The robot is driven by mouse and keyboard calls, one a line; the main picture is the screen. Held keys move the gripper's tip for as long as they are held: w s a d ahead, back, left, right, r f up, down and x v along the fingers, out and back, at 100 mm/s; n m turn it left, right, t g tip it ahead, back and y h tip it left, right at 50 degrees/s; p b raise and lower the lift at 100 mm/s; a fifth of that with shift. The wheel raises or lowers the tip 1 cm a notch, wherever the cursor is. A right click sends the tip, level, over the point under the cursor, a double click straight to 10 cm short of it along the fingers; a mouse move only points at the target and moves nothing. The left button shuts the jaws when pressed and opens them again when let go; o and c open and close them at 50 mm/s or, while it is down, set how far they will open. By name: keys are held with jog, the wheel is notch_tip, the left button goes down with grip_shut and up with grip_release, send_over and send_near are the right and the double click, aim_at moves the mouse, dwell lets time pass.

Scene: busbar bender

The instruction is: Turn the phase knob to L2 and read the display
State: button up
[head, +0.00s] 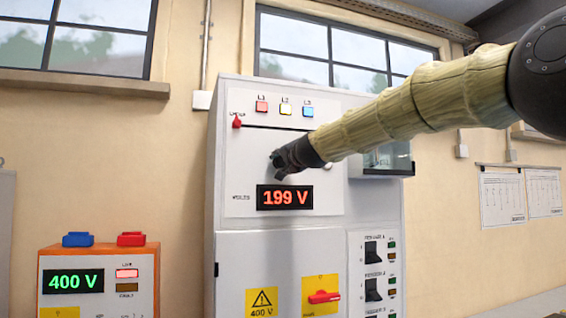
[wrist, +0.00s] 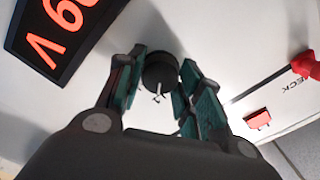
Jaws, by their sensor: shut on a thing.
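The phase knob (wrist: 160,72) is a round black knob on the white panel. In the wrist view it sits between the two fingers of my gripper (wrist: 163,66), which is shut on it. A small pale mark shows at its lower edge; I cannot read which phase it points to. In the head view my gripper (head: 287,158) is at the panel and hides the knob. The display (head: 285,197) just below reads 199 V in red. Part of the display (wrist: 58,30) shows rotated at the upper left of the wrist view.
Red, yellow and blue lamps (head: 285,108) line the cabinet top. A red lever (head: 237,122) stands at the slot's left end. A red handle (head: 323,297) is on the lower door, switches (head: 373,270) at right. An orange box (head: 100,260) at left reads 400 V.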

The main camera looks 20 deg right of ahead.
jog(key=m+p, duration=0.1)
jog(key=m, duration=0.3)
jog(key=shift+f+m+p, duration=0.1)
jog(key=shift+m+p, duration=0.35)
jog(key=shift+m, duration=1.55)
jog(key=o, duration=1)
jog(key=shift+o, duration=0.2)
jog(key=shift+s, duration=0.15)
jog(key=s, duration=0.6)
jog(key=shift+s+f, duration=0.15)
jog(key=shift+s, duration=0.05)
